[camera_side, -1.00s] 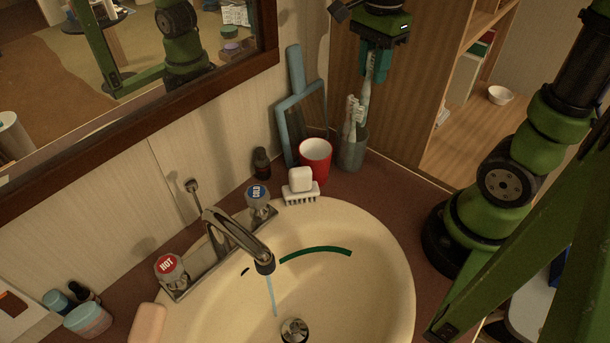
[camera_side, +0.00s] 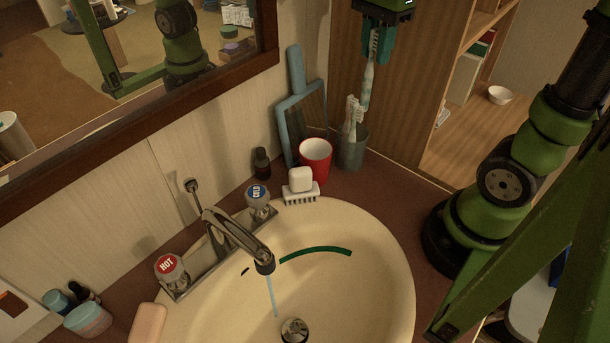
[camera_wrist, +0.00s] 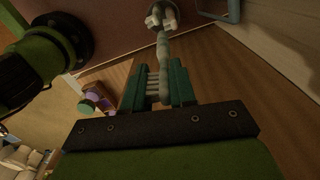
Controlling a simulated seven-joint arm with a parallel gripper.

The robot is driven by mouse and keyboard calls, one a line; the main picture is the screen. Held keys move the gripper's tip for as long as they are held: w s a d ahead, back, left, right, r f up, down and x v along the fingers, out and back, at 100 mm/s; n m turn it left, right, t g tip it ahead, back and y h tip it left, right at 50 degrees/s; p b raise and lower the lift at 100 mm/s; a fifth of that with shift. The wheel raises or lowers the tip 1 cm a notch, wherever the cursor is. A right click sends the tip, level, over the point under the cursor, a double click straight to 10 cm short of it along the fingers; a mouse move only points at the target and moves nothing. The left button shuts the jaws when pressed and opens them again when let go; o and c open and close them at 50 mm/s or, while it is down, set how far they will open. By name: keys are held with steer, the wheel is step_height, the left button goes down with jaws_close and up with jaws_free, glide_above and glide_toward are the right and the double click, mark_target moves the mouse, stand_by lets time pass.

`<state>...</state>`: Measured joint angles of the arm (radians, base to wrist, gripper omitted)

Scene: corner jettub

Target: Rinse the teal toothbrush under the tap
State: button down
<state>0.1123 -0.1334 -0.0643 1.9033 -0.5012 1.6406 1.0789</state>
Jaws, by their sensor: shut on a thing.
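My gripper (camera_side: 378,48) is at the top of the side view, shut on the pale teal toothbrush (camera_side: 367,85). The brush hangs nearly upright, bristles between the jaws and handle down. In the wrist view the toothbrush (camera_wrist: 163,55) runs between the green fingers (camera_wrist: 160,85) toward the cup. White-headed brushes (camera_side: 351,115) stand in the cup. The chrome tap (camera_side: 238,236) is at lower left of my gripper, with a thin water stream (camera_side: 272,296) falling into the basin (camera_side: 370,260).
A red cup (camera_side: 315,160), a nail brush with a white block (camera_side: 300,187) and a dark bottle (camera_side: 261,163) stand behind the basin. Hot (camera_side: 170,270) and cold (camera_side: 258,198) knobs flank the tap. A mirror (camera_side: 130,80) hangs at left. Wooden shelves (camera_side: 470,130) are at right.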

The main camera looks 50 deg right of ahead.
steer(key=shift+g, duration=0.3)
step_height(320, 180, up, 5)
steer(key=shift+r, duration=0.1)
steer(key=a+m+g+y, duration=0.2)
steer(key=a+m+y, duration=0.5)
steer(key=a+m, duration=1.15)
step_height(320, 180, down, 21)
steer(key=g+y, duration=0.1)
steer(key=y, duration=0.2)
steer(key=s+a+f, duration=0.2)
steer(key=a, duration=0.4)
steer(key=s+a+f, duration=0.2)
steer(key=s+a, duration=0.1)
steer(key=a, duration=0.4)
steer(key=shift+s+f, duration=0.15)
steer(key=shift+w+d, duration=0.1)
steer(key=shift+w, duration=0.15)
